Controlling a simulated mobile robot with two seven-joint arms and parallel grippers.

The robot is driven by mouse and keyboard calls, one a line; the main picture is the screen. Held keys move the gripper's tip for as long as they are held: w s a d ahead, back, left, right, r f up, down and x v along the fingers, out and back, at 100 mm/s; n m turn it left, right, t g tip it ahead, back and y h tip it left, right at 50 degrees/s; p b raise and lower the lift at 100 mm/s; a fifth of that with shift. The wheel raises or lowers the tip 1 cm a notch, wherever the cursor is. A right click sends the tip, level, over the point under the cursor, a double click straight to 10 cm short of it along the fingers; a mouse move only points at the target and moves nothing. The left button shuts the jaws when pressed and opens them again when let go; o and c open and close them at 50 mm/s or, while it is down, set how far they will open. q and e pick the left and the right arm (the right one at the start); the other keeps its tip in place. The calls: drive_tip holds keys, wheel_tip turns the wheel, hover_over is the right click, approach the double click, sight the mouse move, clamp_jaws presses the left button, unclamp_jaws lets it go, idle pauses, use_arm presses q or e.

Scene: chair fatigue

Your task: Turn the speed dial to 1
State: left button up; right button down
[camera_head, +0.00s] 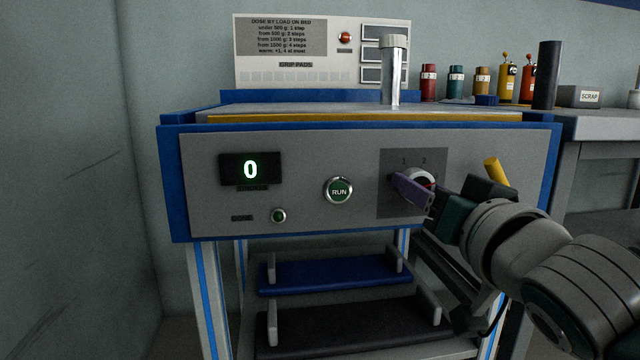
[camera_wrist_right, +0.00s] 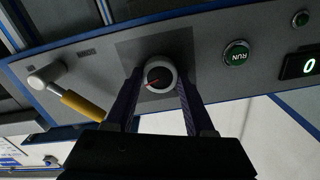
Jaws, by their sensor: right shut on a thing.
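The speed dial (camera_head: 424,177) is a round light knob with a dark face and a red pointer, on a dark square plate at the right of the front panel. The marks 1 and 2 show above it in the head view. My right gripper (camera_head: 408,192) is at the dial and hides part of it. In the right wrist view the dial (camera_wrist_right: 159,75) sits between the two purple fingers of my right gripper (camera_wrist_right: 160,84), which is shut on it. There the red pointer points to the picture's left. My left gripper is not in view.
A green RUN button (camera_head: 339,190) and a display reading 0 (camera_head: 250,169) are left of the dial. A yellow-handled lever (camera_head: 496,170) stands close to my right gripper. A metal post (camera_head: 394,70) rises from the bed above. Blue and black shelves lie below.

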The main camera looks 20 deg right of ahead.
drive_tip(key=n+p, duration=0.5)
drive_tip(key=n, duration=1.4)
drive_tip(key=shift+a, duration=0.1)
drive_tip(key=shift+n, duration=0.3)
idle(0.4)
drive_tip(key=shift+c, duration=1.3)
unclamp_jaws()
drive_tip(key=shift+s, duration=0.1)
